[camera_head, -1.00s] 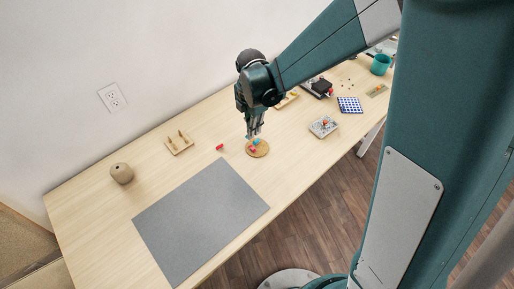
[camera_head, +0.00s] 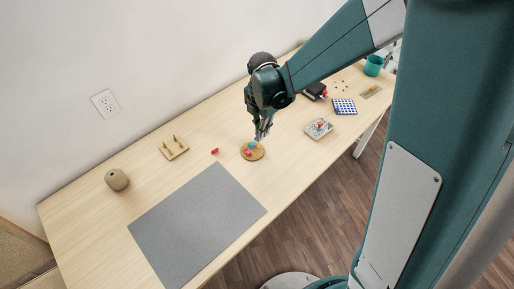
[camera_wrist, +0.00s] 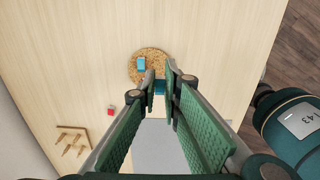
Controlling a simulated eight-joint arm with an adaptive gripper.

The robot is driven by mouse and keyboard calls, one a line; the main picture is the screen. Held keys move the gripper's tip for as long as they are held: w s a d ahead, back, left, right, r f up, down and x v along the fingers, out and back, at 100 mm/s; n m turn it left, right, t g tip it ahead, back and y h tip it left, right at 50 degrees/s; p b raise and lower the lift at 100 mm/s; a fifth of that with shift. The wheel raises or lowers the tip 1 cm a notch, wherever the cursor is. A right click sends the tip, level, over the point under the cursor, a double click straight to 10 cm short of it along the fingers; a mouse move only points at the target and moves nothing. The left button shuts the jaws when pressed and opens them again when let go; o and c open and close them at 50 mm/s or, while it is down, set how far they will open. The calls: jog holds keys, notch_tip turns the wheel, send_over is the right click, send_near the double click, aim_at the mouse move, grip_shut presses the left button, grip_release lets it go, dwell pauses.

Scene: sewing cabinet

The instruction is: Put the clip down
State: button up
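A small blue clip (camera_wrist: 160,88) shows between the fingertips of my gripper (camera_wrist: 160,80) in the wrist view, with a finger on each side. My gripper (camera_head: 258,138) points down just above the round cork coaster (camera_head: 259,156) in the head view. The coaster (camera_wrist: 134,72) also shows beyond the fingertips in the wrist view. Another blue piece (camera_wrist: 141,63) lies on the coaster. A red piece (camera_head: 247,152) is there too, partly hidden by a finger in the wrist view. The held clip's lower end and its gap to the coaster are unclear.
A red block (camera_head: 215,151) lies left of the coaster. A wooden peg stand (camera_head: 175,152) and a round brown object (camera_head: 117,180) are farther left. A grey mat (camera_head: 196,222) covers the front left. A light tray (camera_head: 319,129) stands to the right.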

send_over(260, 150)
jog(key=shift+f+b, duration=0.45)
jog(key=shift+f, duration=2.2)
jog(key=shift+f+b, duration=0.4)
jog(key=shift+f, duration=1.5)
jog(key=shift+f, duration=0.1)
jog(key=shift+o, duration=1)
jog(key=o, duration=0.4)
notch_tip(260, 150, up, 12)
jog(key=shift+s+r+p, duration=0.1)
jog(key=shift+r+p, duration=0.05)
jog(key=shift+p, duration=1.05)
